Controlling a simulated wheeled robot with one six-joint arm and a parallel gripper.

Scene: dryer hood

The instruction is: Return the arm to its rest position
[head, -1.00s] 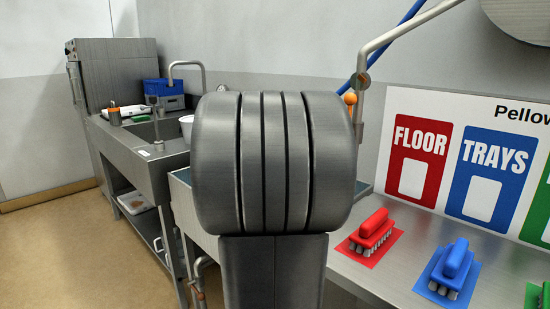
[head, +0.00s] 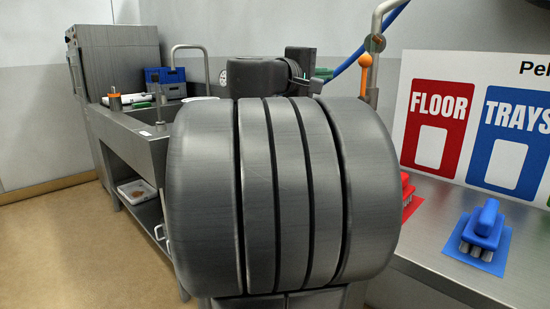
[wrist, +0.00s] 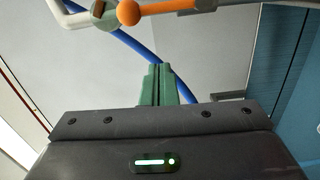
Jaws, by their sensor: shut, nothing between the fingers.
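My gripper (wrist: 158,72) shows in the wrist view as two green fingers pressed together, with nothing between them. In the head view, a dark part of my wrist shows above my large grey arm joint, with a bit of green at its right. That joint fills the middle of the head view and hides much of the bench and sink behind it. An orange knob (wrist: 128,12) on a lever is above and left of the fingers in the wrist view, apart from them. It also shows in the head view (head: 365,84).
A blue hose (head: 352,62) and a metal pipe (head: 388,12) rise near the knob. A steel sink unit (head: 133,130) stands left. A red brush (head: 407,188), partly hidden, and a blue brush (head: 483,222) lie right, below a sign (head: 520,80). Open floor (head: 75,240) is at left.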

